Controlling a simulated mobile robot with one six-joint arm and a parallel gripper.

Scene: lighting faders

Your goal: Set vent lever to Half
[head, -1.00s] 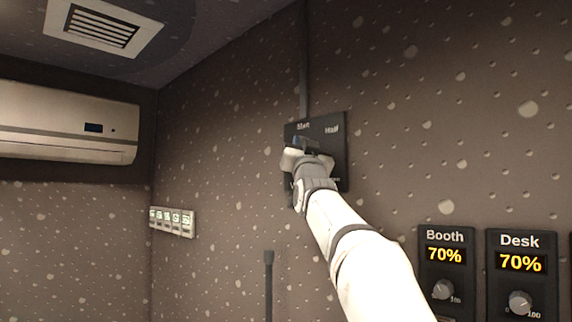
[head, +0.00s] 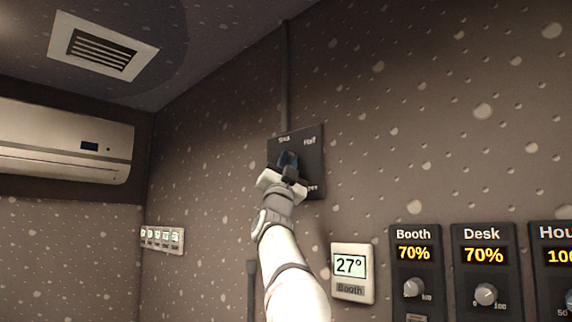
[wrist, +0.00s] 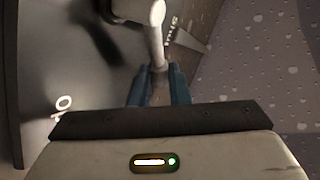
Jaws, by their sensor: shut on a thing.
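The vent lever panel (head: 314,165) is a dark plate on the wall in the head view. Its labels read Shut at upper left, Half at upper right, and a partly covered one, apparently Open, at lower right. My gripper (head: 288,158) is in front of the panel and hides the lever there. In the wrist view the pale lever (wrist: 157,35) runs from its hub down between the two blue fingers of my gripper (wrist: 158,88), which is shut on its end. Which mark the lever points at cannot be told.
A conduit (head: 284,75) runs up from the panel. A thermostat (head: 352,273) reading 27° and the Booth (head: 413,260) and Desk (head: 484,260) dials are at lower right. A switch row (head: 162,239) is at left. The wall around the panel is clear.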

